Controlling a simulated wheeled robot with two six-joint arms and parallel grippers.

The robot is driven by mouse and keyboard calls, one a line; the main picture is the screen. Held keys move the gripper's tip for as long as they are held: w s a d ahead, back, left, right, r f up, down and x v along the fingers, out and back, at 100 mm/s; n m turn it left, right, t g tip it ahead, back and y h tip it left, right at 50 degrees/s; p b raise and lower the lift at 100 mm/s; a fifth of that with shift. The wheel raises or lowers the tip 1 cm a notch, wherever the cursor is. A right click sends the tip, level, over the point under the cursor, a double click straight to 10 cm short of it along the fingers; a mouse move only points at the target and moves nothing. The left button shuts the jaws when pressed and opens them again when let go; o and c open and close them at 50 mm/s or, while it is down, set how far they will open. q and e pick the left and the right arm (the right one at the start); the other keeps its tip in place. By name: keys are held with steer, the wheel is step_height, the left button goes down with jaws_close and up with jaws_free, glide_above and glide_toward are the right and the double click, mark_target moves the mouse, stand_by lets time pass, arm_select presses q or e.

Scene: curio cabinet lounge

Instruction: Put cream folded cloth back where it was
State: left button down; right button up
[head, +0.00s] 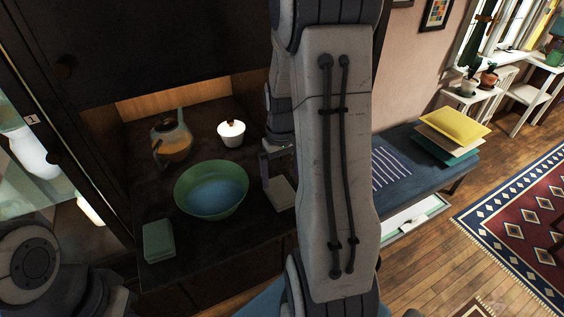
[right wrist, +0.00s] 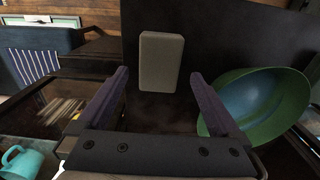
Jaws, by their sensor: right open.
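The cream folded cloth (head: 283,194) looks greyish in the shade and lies on the dark cabinet counter (head: 185,280), right of the green bowl. In the right wrist view it is a plain upright-looking rectangle (right wrist: 161,62) ahead of the jaws, between the lines of the two fingers. My right gripper (head: 275,166) is open and empty close to the cloth, its purple fingers apart; they show clearly in the right wrist view (right wrist: 161,80). I cannot tell whether a finger touches the cloth. Part of the right gripper is hidden behind my own arm. My left gripper is out of view.
A green bowl with a blue inside (head: 211,190) stands close to the right gripper. A glass jug (head: 172,140), a white lidded pot (head: 231,133) and a green folded cloth (head: 158,241) share the counter. A blue bench (head: 405,190) stands to the right.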

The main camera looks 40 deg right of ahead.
mark_target(282, 191)
step_height(282, 191, up, 6)
steer(key=s+a+r+n, duration=0.1)
steer(key=s+a+n, duration=0.15)
steer(key=a, duration=0.75)
steer(key=s+a+r+n, duration=0.1)
steer(key=a+n, duration=0.2)
steer(key=a, duration=0.8)
steer(key=s+a+n+y, duration=0.1)
steer(key=s+a+n, duration=0.3)
steer(key=s+a, duration=0.5)
steer(key=s, duration=0.3)
steer(key=shift+a+f, duration=0.25)
steer(key=shift+a, duration=0.05)
steer(key=shift+s+f+n+b, duration=0.15)
steer(key=shift+n+b, duration=0.1)
steer(key=shift+b, duration=0.15)
step_height(282, 191, down, 7)
steer(key=b, duration=0.7)
